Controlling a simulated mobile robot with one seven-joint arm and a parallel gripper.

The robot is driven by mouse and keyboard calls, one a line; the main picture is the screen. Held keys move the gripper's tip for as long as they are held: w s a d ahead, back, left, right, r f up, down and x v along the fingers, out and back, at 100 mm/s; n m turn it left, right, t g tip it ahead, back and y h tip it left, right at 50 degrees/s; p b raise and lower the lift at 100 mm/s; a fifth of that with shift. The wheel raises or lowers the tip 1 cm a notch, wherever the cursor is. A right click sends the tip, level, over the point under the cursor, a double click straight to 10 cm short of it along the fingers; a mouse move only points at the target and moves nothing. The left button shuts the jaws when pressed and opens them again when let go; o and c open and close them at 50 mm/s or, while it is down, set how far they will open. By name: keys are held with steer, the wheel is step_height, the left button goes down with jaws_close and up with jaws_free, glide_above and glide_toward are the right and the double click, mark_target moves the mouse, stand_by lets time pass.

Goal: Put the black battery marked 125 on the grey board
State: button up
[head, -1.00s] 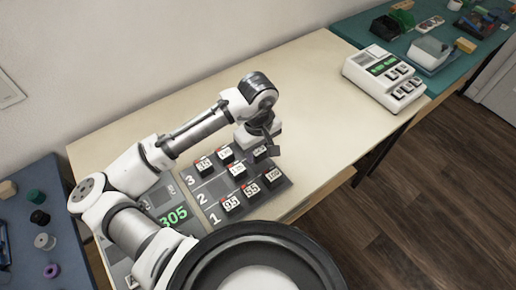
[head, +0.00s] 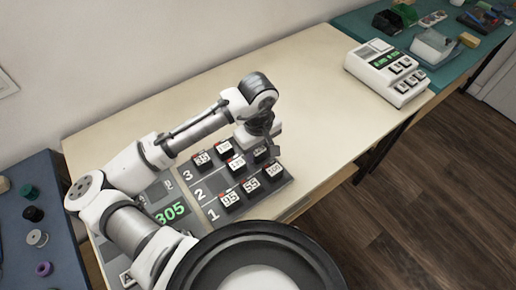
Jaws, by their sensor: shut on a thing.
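The grey board (head: 204,186) lies on the front part of the table, with rows numbered 1, 2 and 3. Several black batteries with white labels and red marks stand on it, among them 35 (head: 203,159), 95 (head: 230,198) and 55 (head: 251,187). My gripper (head: 268,153) is at the board's right end, shut on a black battery (head: 260,155). Its label is partly hidden and too small to read, so I cannot tell if it is 125. I cannot tell whether this battery touches the board. Other labels are also hard to read.
A display reading 305 (head: 171,212) is left of the board. A white device with a green display (head: 386,72) stands at the table's far right. A blue side table (head: 60,215) with spools is at left, a teal table at upper right. The table's middle is clear.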

steer(key=shift+f, duration=0.35)
steer(key=o, duration=1.1)
step_height(320, 180, up, 14)
steer(key=shift+f, duration=0.1)
